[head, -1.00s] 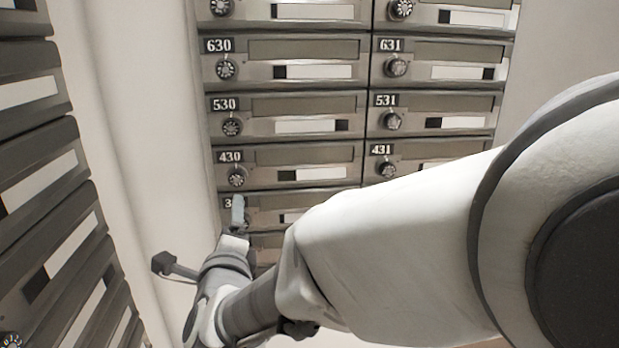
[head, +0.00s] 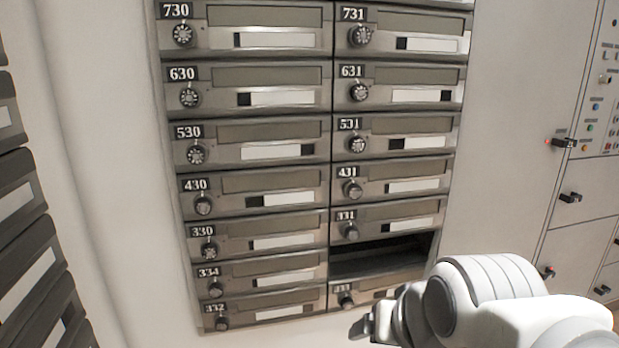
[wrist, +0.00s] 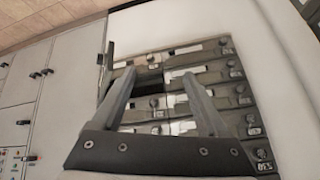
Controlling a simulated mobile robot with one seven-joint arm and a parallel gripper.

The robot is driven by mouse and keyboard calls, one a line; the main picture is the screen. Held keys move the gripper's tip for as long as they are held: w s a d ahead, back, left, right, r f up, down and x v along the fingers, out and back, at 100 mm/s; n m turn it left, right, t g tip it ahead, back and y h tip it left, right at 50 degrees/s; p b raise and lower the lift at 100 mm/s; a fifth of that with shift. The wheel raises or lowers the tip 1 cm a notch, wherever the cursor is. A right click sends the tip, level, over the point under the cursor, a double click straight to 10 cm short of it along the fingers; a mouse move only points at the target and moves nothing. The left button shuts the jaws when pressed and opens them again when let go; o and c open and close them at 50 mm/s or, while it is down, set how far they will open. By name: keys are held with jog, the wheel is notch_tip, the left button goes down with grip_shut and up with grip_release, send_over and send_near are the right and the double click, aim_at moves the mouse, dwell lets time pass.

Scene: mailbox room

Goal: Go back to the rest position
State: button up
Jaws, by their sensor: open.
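My gripper shows in the wrist view (wrist: 158,76) with its two fingers spread apart and nothing between them. In the head view, my gripper (head: 362,326) is at the lower middle, in front of the bottom of the mailbox panel (head: 325,150), and its fingers are small and partly hidden. My arm folds in from the lower right corner. Between the fingers in the wrist view, the mailboxes appear farther off, and I see no contact.
One mailbox slot, an open dark compartment (head: 385,259), lies below box 331. Another bank of mailboxes (head: 20,215) stands close on the left. A grey cabinet (head: 585,190) with buttons and handles stands on the right. Bare wall (head: 505,130) lies between panel and cabinet.

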jog(key=s+d+n+g+h+p, duration=0.1)
jog(key=s+d+g, duration=0.1)
jog(key=s+d, duration=0.35)
notch_tip(320, 180, up, 25)
jog(key=a+p, duration=0.1)
jog(key=p, duration=2.4)
jog(key=shift+a, duration=0.15)
jog(key=shift+w+f, duration=0.1)
jog(key=c, duration=0.4)
jog(key=shift+d, duration=0.2)
